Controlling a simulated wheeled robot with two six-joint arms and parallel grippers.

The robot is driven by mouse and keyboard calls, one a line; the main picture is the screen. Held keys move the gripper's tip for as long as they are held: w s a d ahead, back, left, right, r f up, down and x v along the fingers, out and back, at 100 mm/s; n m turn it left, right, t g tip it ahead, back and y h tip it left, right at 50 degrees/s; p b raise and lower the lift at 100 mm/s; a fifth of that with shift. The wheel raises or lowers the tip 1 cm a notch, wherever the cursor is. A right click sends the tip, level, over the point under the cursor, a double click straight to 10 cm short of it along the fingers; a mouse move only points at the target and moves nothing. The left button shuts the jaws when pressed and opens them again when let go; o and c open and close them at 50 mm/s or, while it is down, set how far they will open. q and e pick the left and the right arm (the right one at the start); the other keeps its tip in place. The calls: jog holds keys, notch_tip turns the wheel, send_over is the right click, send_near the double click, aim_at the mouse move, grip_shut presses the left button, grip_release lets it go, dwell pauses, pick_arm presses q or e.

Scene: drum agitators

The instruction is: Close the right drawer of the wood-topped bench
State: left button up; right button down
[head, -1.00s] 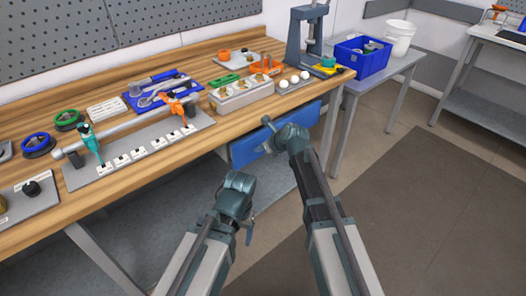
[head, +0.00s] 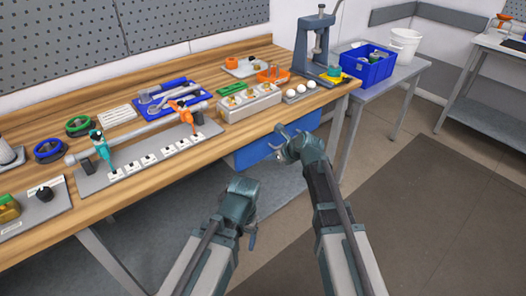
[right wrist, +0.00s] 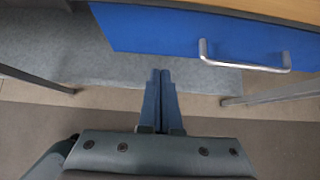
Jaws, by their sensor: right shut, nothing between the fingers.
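The wood-topped bench (head: 150,190) runs along the left. Its blue right drawer (head: 249,155) is under the bench's right end, partly hidden by my right arm. In the right wrist view the blue drawer front (right wrist: 150,32) crosses the top, with a grey bar handle (right wrist: 245,62). How far the drawer stands out is hard to tell. My right gripper (head: 280,140) is at the drawer front in the head view. In the wrist view its shut, empty fingers (right wrist: 160,82) are below the front and left of the handle. My left gripper (head: 250,236) hangs before the bench; its jaws are unclear.
Tools, a grey rack and trays cover the benchtop. A press (head: 315,48) stands at its right end. A side table with a blue crate (head: 370,69) and a white bucket (head: 404,45) is beyond. The floor at the right is clear.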

jog(key=p+v, duration=0.4)
jog(key=v, duration=0.3)
jog(key=shift+d, duration=0.15)
jog(key=s+r+n+g+h+p, duration=0.1)
jog(key=s+n+g+h+p, duration=0.2)
jog(key=s+n, duration=0.9)
jog(key=s+a+r+n+g+h+p, duration=0.1)
jog(key=s+n+g+h+p, duration=0.3)
jog(key=s+n, duration=0.9)
jog(key=r+n+p, duration=0.1)
jog(key=n+p, duration=0.1)
jog(key=n, duration=0.5)
jog(key=shift+a, duration=0.2)
jog(key=shift+w, duration=0.1)
